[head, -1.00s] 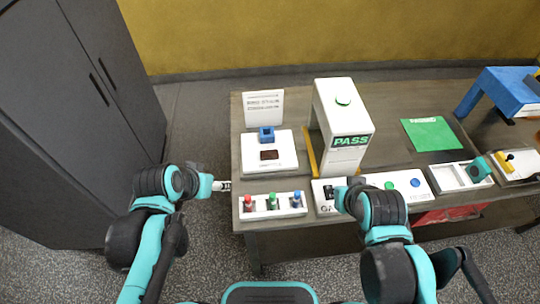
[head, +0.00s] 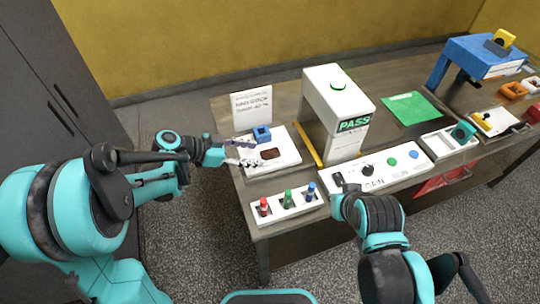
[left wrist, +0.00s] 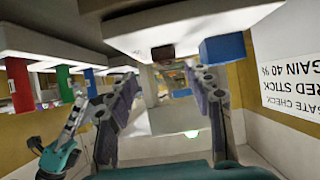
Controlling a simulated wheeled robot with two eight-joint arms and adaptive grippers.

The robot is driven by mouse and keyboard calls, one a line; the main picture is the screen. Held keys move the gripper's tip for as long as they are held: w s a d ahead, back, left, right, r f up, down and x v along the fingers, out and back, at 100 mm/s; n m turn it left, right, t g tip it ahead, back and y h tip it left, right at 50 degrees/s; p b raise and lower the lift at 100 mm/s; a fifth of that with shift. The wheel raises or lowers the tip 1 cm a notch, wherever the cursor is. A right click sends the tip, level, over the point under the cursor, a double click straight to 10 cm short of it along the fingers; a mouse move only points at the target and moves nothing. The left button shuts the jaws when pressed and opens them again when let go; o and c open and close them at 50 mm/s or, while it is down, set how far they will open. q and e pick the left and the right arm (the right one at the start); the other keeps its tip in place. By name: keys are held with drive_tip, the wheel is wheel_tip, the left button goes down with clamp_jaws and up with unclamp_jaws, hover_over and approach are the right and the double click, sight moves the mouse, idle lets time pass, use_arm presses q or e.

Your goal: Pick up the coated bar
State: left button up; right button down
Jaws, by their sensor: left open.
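The coated bar (head: 270,153) is a small dark brown block lying on a white plate (head: 287,163) on the table's left part. It also shows in the left wrist view (left wrist: 163,53), ahead of the fingers. My left gripper (head: 249,154) is open and empty at the plate's left edge, its fingers pointing right toward the bar and apart from it. Both fingers also show in the left wrist view (left wrist: 165,82). My right gripper (head: 339,190) is by the left end of the white gain panel (head: 384,172); its fingers are too small to read.
A blue block (head: 262,134) stands behind the bar, before a printed sign (head: 251,109). A tall white PASS housing (head: 330,115) rises to the right. A white holder (head: 287,207) with red, green and blue sticks lies in front.

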sight(270, 152)
use_arm(q)
drive_tip(key=b+x, duration=0.1)
drive_tip(key=x, duration=0.1)
drive_tip(key=b+x, duration=0.1)
drive_tip(key=x, duration=0.2)
drive_tip(key=shift+w+d, duration=0.1)
drive_tip(key=shift+w, duration=0.35)
drive_tip(key=shift+r, duration=0.1)
drive_tip(key=c, duration=0.9)
